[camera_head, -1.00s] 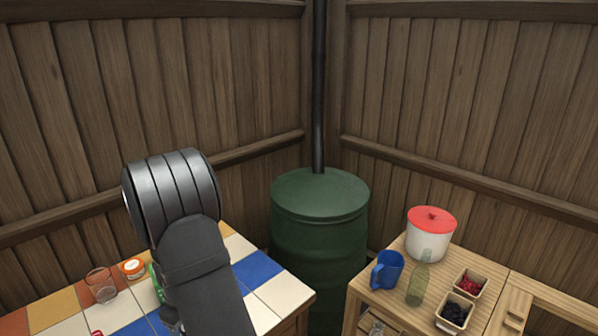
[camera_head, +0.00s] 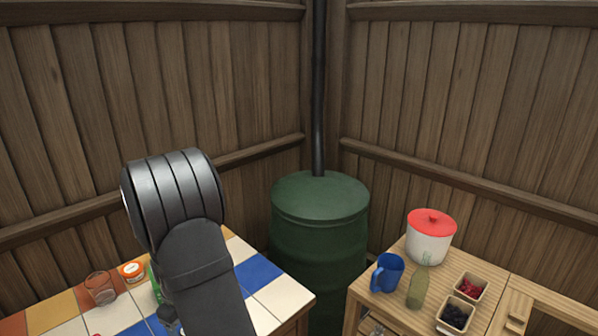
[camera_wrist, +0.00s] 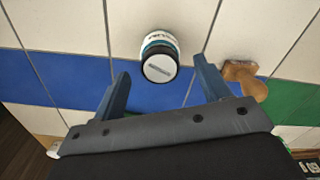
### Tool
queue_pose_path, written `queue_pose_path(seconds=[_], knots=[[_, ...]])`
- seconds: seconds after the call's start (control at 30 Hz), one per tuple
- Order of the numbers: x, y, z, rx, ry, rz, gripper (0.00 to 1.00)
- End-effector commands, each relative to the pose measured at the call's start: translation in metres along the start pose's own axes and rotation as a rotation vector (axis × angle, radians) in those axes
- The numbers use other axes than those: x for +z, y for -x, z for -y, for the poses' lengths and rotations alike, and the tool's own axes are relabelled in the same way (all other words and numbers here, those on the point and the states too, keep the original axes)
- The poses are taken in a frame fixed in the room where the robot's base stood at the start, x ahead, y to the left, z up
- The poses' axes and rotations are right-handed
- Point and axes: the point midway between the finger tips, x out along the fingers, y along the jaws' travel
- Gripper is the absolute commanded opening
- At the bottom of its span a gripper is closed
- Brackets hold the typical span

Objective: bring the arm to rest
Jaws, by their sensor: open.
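My gripper (camera_wrist: 162,67) shows in the wrist view with its two blue-grey fingers spread apart. A small round jar or tin (camera_wrist: 159,62) with a pale top and a dark rim stands near the fingertips, in line with the gap. No finger visibly grips it, and I cannot tell its distance from the fingers. In the head view my arm (camera_head: 185,235) rises over the tiled counter (camera_head: 283,296); the gripper itself is hidden there.
On the counter are a glass (camera_head: 100,288) and an orange-labelled jar (camera_head: 132,272). A wooden object (camera_wrist: 245,78) lies right of the fingers. A green barrel (camera_head: 320,235) stands in the corner. The wooden table holds a blue mug (camera_head: 387,273), bottle (camera_head: 417,289) and red-lidded pot (camera_head: 429,245).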

Motion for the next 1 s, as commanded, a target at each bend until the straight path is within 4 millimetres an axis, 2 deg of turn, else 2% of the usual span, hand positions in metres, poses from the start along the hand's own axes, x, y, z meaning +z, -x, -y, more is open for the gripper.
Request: queue_pose_path(seconds=[0.03, 0.37, 0.6, 1.0], knots=[[-0.001, 0.012, -0.001, 0.003, 0.0, -0.005, 0.7], [0.0, 0.077, 0.0, 0.003, 0.0, -0.004, 0.7], [0.001, 0.025, 0.0, -0.002, 0.0, 0.004, 0.7], [0.001, -0.049, 0.001, -0.002, 0.0, 0.003, 0.7]])
